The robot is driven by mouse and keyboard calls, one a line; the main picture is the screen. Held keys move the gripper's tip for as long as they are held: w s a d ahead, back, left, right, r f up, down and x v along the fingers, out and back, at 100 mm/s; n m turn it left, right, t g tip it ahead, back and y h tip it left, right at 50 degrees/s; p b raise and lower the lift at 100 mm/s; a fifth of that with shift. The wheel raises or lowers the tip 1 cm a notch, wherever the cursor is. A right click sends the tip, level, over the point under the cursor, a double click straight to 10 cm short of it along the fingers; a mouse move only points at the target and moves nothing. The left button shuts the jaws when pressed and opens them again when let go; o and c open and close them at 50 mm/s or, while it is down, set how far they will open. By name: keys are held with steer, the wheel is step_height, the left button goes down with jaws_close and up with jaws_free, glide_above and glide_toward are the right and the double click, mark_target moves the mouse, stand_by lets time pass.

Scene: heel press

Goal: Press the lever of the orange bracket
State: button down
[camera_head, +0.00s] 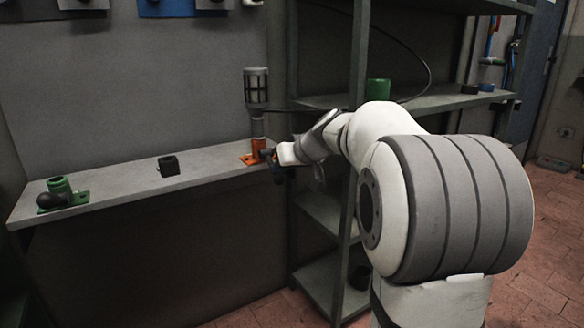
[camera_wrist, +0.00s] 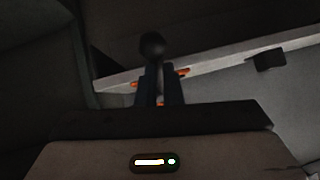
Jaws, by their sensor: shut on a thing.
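The orange bracket (camera_head: 257,149) stands at the right end of the grey wall shelf, with a grey caged cylinder (camera_head: 256,88) upright above it. My gripper (camera_head: 275,162) reaches in from the right at the bracket's front side. In the wrist view, my two dark fingers (camera_wrist: 162,84) are close together, with the bracket's lever between them. The lever's dark ball knob (camera_wrist: 152,46) shows at the fingertips. Bits of the orange bracket (camera_wrist: 183,72) show on both sides of the fingers. Most of the lever is hidden by the fingers.
A green bracket (camera_head: 62,195) with a black ball lever sits at the shelf's left end. A small black block (camera_head: 168,165) stands mid-shelf. The grey shelf (camera_head: 125,186) is otherwise bare. A metal rack with a green cylinder (camera_head: 378,92) stands behind my arm.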

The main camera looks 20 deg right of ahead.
steer(key=shift+s+d+f, duration=0.1)
steer(key=shift+f, duration=0.6)
steer(key=shift+d, duration=0.1)
steer(key=s+f+p+v, duration=0.1)
steer(key=p+v, duration=0.1)
steer(key=v, duration=1.1)
steer(key=shift+s+d+f+p, duration=0.25)
steer(key=shift+d+f+p, duration=0.1)
steer(key=shift+p, duration=0.05)
